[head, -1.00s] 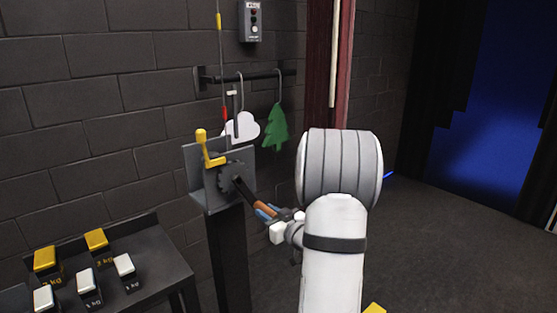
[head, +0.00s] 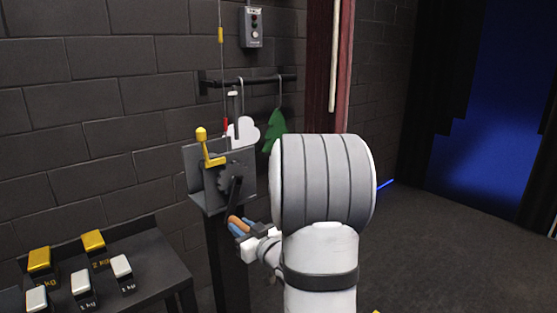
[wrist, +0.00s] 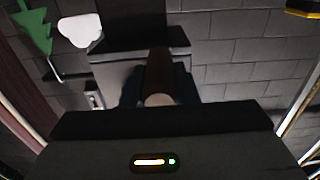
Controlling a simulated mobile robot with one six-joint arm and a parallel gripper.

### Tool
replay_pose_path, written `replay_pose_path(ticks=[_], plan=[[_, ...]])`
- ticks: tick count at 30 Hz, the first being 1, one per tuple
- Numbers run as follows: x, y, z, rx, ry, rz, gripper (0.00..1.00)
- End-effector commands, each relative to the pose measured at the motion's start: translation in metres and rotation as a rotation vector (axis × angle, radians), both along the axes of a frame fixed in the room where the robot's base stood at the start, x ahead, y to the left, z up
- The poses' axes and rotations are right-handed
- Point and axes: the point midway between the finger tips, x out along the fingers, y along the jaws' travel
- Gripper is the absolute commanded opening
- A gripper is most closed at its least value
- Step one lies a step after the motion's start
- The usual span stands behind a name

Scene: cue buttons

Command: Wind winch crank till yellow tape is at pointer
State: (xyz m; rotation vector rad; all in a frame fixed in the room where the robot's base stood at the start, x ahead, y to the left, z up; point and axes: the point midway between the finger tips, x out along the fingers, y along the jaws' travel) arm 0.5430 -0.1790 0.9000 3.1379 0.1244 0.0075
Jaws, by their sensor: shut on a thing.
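The winch (head: 221,178) sits on a dark post, with a gear on its front. Its black crank arm (head: 234,196) points down to a wooden handle (head: 236,221). My gripper (head: 240,228) is shut on that handle; in the wrist view the brown handle (wrist: 159,75) stands between its dark fingers. The yellow tape (head: 220,35) is on the thin line above the winch, well above a red mark (head: 226,126) on the line. A pale-tipped upright piece (head: 233,95) stands beside the line; I cannot tell if it is the pointer.
A yellow-knobbed lever (head: 204,146) sticks up from the winch. A rail (head: 255,80) behind holds a white cloud (head: 243,131) and a green tree (head: 275,132). A control box (head: 251,27) hangs above. A dark table (head: 150,262) with several weights stands at left.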

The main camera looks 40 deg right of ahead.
Motion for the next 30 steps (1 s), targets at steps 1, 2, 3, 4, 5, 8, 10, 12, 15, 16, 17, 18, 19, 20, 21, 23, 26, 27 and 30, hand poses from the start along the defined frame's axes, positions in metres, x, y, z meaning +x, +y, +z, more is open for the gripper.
replay_pose_path(ticks=[1,2,3,4,5,8,10,12,15,16,17,18,19,20,21,23,26,27,30], plan=[[0.000,0.006,-0.001,0.000,0.000,0.005,0.04],[-0.001,0.008,-0.001,0.000,0.001,0.005,0.04],[-0.001,0.010,-0.001,0.000,0.002,0.005,0.04],[-0.001,0.010,-0.001,0.000,0.002,0.005,0.04],[-0.001,0.010,-0.001,0.001,0.003,0.005,0.04],[-0.001,0.010,-0.002,0.001,0.006,0.004,0.04],[-0.002,0.010,-0.003,0.002,0.008,0.004,0.04],[-0.002,0.011,-0.003,0.002,0.009,0.005,0.04],[-0.002,0.018,0.002,0.002,0.010,0.006,0.04],[-0.003,0.022,0.004,0.002,0.011,0.006,0.04],[-0.003,0.026,0.007,0.002,0.011,0.007,0.04],[-0.004,0.032,0.011,0.002,0.012,0.009,0.04],[-0.004,0.035,0.014,0.002,0.011,0.008,0.04],[-0.004,0.039,0.016,0.002,0.011,0.008,0.04],[-0.005,0.044,0.019,0.002,0.011,0.009,0.04],[-0.005,0.049,0.022,0.003,0.013,0.007,0.04],[-0.006,0.054,0.024,0.003,0.013,0.008,0.04],[-0.006,0.055,0.025,0.003,0.013,0.008,0.04],[-0.006,0.055,0.024,0.003,0.014,0.007,0.04]])
